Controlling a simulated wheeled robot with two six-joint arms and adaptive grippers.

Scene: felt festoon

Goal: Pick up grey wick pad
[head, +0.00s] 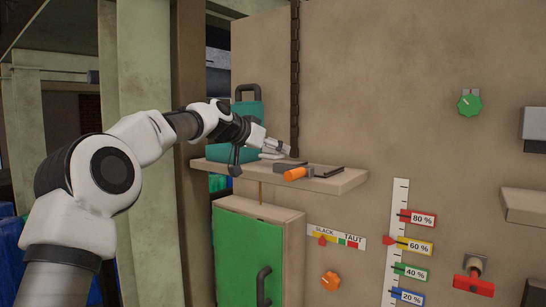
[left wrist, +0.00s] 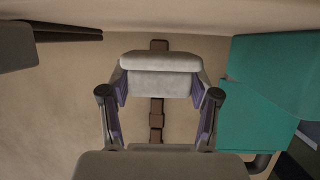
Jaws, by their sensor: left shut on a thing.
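The grey wick pad (left wrist: 160,62) is a pale grey block with rounded edges, held crosswise between the two fingers of my left gripper (left wrist: 160,88) in the left wrist view. In the head view, my left gripper (head: 276,147) is at the shelf (head: 345,182), in front of the hanging chain (head: 294,75). The pad is small and partly hidden by the fingers there, and I cannot tell whether it touches the shelf. My right gripper is not in view.
A teal container (head: 250,112) stands on the shelf at left. An orange-handled tool (head: 296,174) and a dark flat thing (head: 327,171) lie right of the gripper. A green-doored cabinet (head: 246,255) is below. Dials and a percent scale (head: 397,240) are on the wall at right.

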